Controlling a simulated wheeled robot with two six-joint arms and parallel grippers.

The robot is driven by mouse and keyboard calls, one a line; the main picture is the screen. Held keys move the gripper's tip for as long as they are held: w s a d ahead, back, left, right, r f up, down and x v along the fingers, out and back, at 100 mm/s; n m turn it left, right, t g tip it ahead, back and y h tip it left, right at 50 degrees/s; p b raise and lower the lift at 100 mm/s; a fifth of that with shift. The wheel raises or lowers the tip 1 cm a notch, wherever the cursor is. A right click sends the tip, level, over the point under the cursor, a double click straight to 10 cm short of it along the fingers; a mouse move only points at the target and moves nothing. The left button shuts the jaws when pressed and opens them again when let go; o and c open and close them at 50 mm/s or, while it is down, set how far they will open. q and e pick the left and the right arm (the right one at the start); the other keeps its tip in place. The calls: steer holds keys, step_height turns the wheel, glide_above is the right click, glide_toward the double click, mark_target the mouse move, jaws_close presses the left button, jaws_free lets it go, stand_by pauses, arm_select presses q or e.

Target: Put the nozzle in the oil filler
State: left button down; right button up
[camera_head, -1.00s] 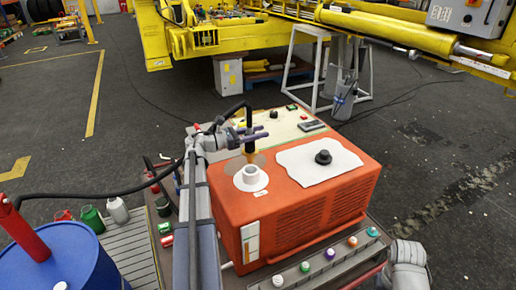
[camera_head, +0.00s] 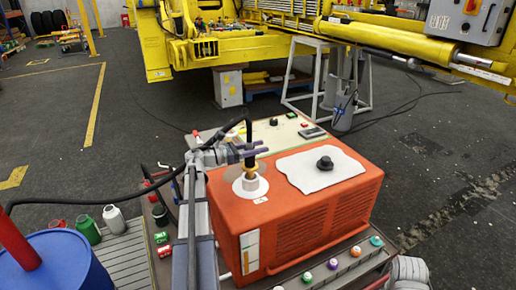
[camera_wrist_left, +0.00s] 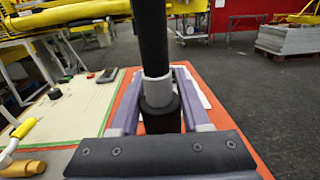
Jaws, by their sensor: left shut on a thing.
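My left gripper (camera_head: 264,147) is shut on the nozzle (camera_head: 250,161), a dark piece with a brass-coloured lower part on a black hose. The nozzle is roughly upright over the white oil filler (camera_head: 250,186) on the orange box (camera_head: 310,222). Its lower end is at the filler's mouth; I cannot tell whether it is inside. In the left wrist view, the purple fingers (camera_wrist_left: 160,88) stand either side of the nozzle's black body and light grey collar (camera_wrist_left: 157,90), which hide the filler. My right gripper is out of view; part of my right arm shows at the lower right.
A black cap (camera_head: 325,163) stands on a white sheet on the box, right of the filler. Coloured caps (camera_head: 333,264) line the front ledge. A blue drum (camera_head: 58,264) and bottles (camera_head: 113,219) are at the left. The black hose (camera_head: 95,200) runs left towards the drum.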

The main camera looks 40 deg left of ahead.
arm_select(q)
steer(key=shift+f, duration=0.35)
steer(key=shift+c, duration=1.9)
jaws_free()
steer(key=shift+r, duration=0.15)
steer(key=r+v, duration=0.1)
steer(key=v, duration=1.1)
steer(key=shift+p, duration=0.4)
steer(key=shift+s, duration=0.1)
